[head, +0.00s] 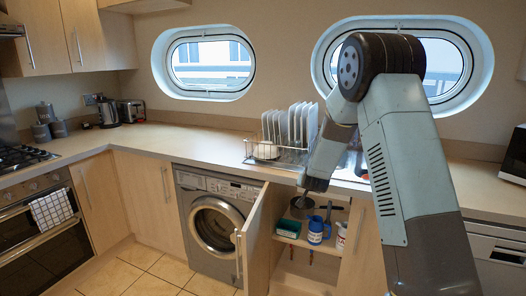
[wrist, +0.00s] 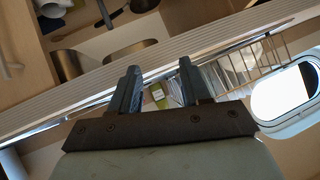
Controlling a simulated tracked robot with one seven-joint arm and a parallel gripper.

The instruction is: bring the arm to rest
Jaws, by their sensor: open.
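My arm reaches up, bends at a dark elbow and comes down toward the open cabinet under the counter in the head view. My gripper (head: 301,200) is at its lower end, seen small in front of the cabinet opening. In the wrist view my gripper (wrist: 157,76) shows two dark fingers spread apart. Nothing is held between them. A small green-and-white item (wrist: 158,95) shows in the gap behind the fingers; I cannot tell what it is.
The open cabinet door (head: 254,240) stands left of my gripper. The cabinet holds a blue mug (head: 317,231), a white mug (head: 341,236), a green box (head: 288,228) and a dark pan (head: 302,208). A dish rack with plates (head: 293,127) stands on the counter (head: 205,143).

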